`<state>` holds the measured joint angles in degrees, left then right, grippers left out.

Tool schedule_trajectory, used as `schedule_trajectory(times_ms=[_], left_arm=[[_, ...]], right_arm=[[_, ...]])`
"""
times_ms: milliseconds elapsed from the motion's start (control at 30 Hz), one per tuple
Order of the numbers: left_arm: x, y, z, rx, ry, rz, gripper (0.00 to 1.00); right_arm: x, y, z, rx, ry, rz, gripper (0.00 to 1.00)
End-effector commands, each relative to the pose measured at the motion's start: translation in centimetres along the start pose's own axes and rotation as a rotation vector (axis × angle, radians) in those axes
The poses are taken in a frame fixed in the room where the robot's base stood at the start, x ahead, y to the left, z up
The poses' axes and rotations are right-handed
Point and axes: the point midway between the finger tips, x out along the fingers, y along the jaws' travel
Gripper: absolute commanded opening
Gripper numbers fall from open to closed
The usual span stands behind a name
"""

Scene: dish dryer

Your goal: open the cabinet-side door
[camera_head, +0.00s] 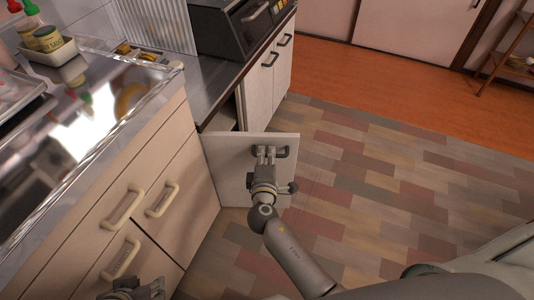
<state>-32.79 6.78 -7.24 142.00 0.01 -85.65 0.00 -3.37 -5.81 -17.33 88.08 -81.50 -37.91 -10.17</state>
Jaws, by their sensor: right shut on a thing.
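The cabinet-side door (225,168) is a pale panel with a dark bar handle (282,153) near its top right. It stands swung out from the counter, and a dark opening (222,120) shows behind its top left edge. My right gripper (265,152) is shut on the handle, with its arm coming from the lower right. My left gripper (133,291) is at the bottom edge, in front of the cream drawers and away from the door; its fingers are mostly cut off.
Cream drawers (160,165) with projecting handles stand at left under a shiny counter (100,110). A dark oven (235,28) sits on the far counter above closed white doors (262,85). The patterned floor (370,180) to the right is clear. A wooden shelf (505,50) stands far right.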

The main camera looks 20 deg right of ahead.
Motion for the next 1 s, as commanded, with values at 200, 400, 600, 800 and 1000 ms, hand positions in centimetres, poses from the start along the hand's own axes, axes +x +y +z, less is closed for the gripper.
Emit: schedule_trajectory(times_ms=[200,400,600,800,1000], left_arm=[[0.23,0.0,-0.17,0.001,0.011,0.0,0.4],[0.21,-0.01,-0.18,0.001,0.011,-0.001,0.4],[0.2,-0.02,-0.17,0.001,0.011,-0.001,0.4],[0.2,-0.02,-0.16,0.001,0.011,-0.001,0.4],[0.25,0.04,-0.2,0.002,0.011,0.001,0.4]], right_arm=[[-0.45,-0.12,-0.39,0.009,-0.007,-0.003,0.0],[-0.45,-0.12,-0.36,0.008,-0.007,-0.003,0.0],[-0.42,-0.13,-0.28,0.008,-0.009,-0.003,0.24],[-0.36,-0.13,-0.11,0.006,-0.013,-0.003,0.33],[-0.53,-0.15,-0.04,0.006,-0.015,-0.003,0.33]])
